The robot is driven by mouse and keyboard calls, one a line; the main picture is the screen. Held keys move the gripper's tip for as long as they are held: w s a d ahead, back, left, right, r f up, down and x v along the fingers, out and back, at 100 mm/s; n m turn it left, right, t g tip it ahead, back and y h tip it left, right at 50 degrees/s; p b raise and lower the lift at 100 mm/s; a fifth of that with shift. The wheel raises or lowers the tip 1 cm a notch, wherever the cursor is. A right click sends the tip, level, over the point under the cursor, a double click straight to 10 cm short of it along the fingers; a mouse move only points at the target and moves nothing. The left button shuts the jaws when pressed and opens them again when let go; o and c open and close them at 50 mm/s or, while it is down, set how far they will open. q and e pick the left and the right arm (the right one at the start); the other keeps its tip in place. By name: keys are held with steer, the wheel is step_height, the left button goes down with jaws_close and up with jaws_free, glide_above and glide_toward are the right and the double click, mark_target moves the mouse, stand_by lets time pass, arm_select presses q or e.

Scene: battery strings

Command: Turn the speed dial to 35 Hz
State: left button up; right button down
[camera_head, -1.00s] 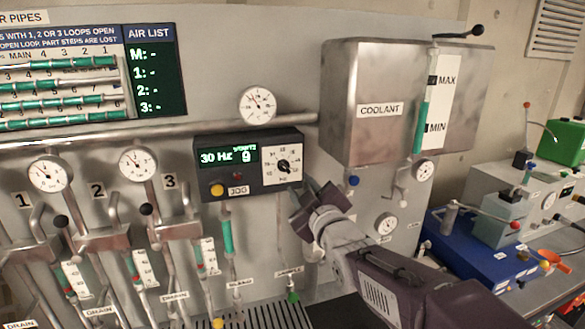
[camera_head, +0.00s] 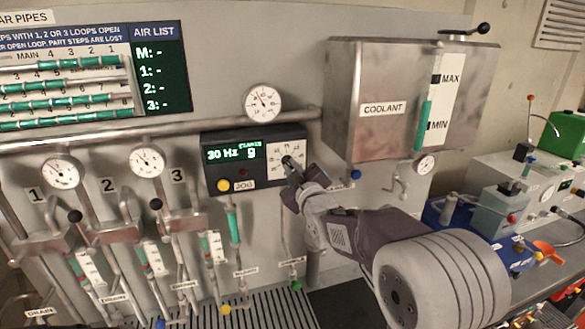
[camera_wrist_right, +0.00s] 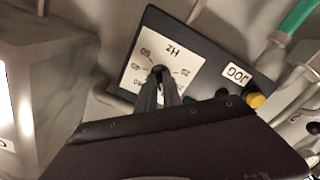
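The speed dial is a small dark knob (camera_wrist_right: 159,69) on a white Hz plate (camera_head: 297,156) on a dark control box (camera_head: 246,187). My right gripper (camera_head: 289,163) is at the dial and covers most of the knob in the head view. In the right wrist view its two fingertips (camera_wrist_right: 160,76) are close together at the knob, with a narrow gap behind. Whether they grip it cannot be told. The knob's pointer is hidden. My left gripper is not in view.
A yellow button (camera_head: 223,185) beside the JOG label sits left of the dial. A round gauge (camera_head: 263,102) and a pipe are above the box. The metal coolant tank (camera_head: 375,138) stands close to the right, above my right arm.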

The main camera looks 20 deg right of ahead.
steer(key=m+b, duration=0.3)
steer(key=b, duration=0.1)
steer(key=shift+f, duration=0.15)
steer(key=m+b, duration=0.2)
steer(key=m, duration=0.1)
steer(key=shift+r+m+b, duration=0.2)
steer(key=shift+m+b, duration=0.4)
steer(key=shift+m, duration=0.3)
steer(key=c, duration=1.5)
jaws_free()
steer(key=shift+s+f, duration=0.1)
